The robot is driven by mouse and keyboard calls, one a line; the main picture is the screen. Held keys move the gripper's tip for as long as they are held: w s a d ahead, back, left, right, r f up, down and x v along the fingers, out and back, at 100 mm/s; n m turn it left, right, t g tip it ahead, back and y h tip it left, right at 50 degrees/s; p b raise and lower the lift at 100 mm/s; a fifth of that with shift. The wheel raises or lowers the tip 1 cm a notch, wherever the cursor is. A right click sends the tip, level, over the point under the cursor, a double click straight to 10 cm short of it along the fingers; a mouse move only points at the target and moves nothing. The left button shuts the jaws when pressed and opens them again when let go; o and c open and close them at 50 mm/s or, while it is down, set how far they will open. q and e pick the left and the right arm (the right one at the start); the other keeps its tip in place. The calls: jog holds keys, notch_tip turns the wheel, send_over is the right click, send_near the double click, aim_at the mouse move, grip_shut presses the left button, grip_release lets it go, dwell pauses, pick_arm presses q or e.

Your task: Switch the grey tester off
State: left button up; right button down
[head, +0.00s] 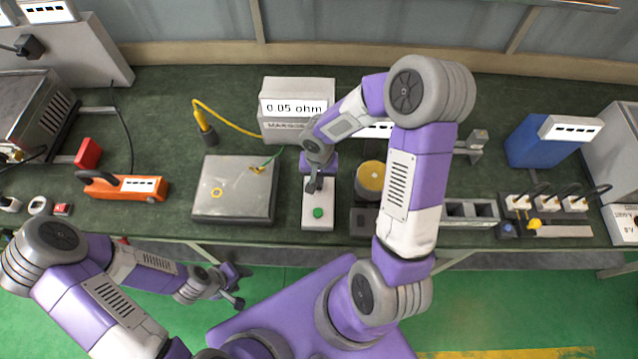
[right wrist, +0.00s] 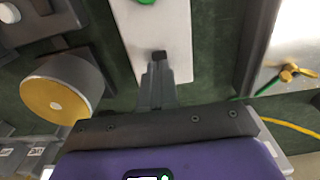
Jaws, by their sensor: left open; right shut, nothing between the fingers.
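The grey tester (head: 281,87) stands at the back of the bench, its display lit with "0.05 ohm". In front of it lies a pale control box (head: 317,226) with a green button (head: 317,212) near its front end; the right wrist view shows this box (right wrist: 168,28) and part of the green button (right wrist: 146,2). My right gripper (head: 314,186) is shut and empty over the box, behind the green button. Its tips (right wrist: 158,66) are at a small dark part (right wrist: 160,56) on the box; contact is unclear. My left gripper (head: 236,290) is open, low before the bench.
A metal plate (head: 234,199) with a green lead lies left of the control box. A yellow-topped cylinder (head: 370,177) stands close on the right. An orange tool (head: 122,187) lies at left; a blue device (head: 533,142) and plug strip (head: 560,230) are at right.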

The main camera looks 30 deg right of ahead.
jog(key=shift+f+b, duration=1.2)
jog(key=shift+b, duration=0.1)
dwell(0.8)
jog(key=shift+r, duration=0.1)
jog(key=shift+r+p, duration=2.4)
jog(key=shift+r, duration=1.1)
